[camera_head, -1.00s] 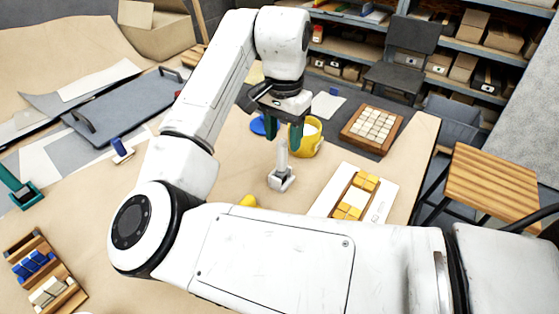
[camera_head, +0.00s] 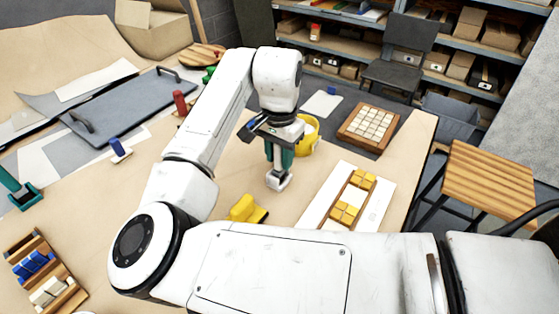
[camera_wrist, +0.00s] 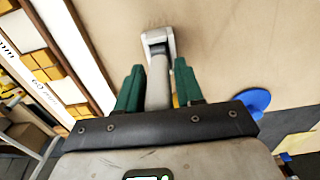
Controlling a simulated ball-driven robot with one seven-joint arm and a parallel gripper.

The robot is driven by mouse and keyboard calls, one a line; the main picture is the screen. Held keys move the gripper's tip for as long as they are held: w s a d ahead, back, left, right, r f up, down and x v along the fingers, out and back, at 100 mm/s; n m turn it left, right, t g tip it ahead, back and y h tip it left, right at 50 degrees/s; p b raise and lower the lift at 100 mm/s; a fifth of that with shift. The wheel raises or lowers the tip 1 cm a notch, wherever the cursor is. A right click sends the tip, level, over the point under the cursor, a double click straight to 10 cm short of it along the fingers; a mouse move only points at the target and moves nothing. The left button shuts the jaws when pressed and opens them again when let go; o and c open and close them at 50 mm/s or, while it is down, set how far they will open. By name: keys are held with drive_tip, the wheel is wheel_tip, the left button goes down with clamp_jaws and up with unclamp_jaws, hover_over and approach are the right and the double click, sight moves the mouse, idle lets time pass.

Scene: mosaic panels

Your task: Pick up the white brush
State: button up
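The white brush (camera_head: 278,182) stands upright on the table, handle up, with its broad head on the tabletop. It also shows in the wrist view (camera_wrist: 158,72), its handle between my green fingers. My gripper (camera_head: 280,162) is lowered over the brush from above. In the wrist view my gripper (camera_wrist: 159,82) is open around the handle, with a narrow gap at the right finger. The upper handle is hidden by my gripper in the head view.
A yellow container (camera_head: 308,136) stands close behind my gripper. A yellow brush-like block (camera_head: 246,209) lies in front, to the left. A white panel with yellow tiles (camera_head: 373,209) lies to the right. A blue disc (camera_wrist: 254,101) shows in the wrist view.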

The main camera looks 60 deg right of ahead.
clamp_jaws()
drive_tip(key=shift+r, duration=0.1)
drive_tip(key=shift+r, duration=0.45)
wheel_tip(320, 180, up, 2)
drive_tip(key=shift+s+r+b, duration=0.1)
drive_tip(key=shift+r+b, duration=0.05)
drive_tip(key=shift+b, duration=0.15)
drive_tip(key=s+a+r, duration=0.5)
drive_tip(key=s+r, duration=0.4)
drive_tip(key=s, duration=0.4)
drive_tip(key=shift+r, duration=0.35)
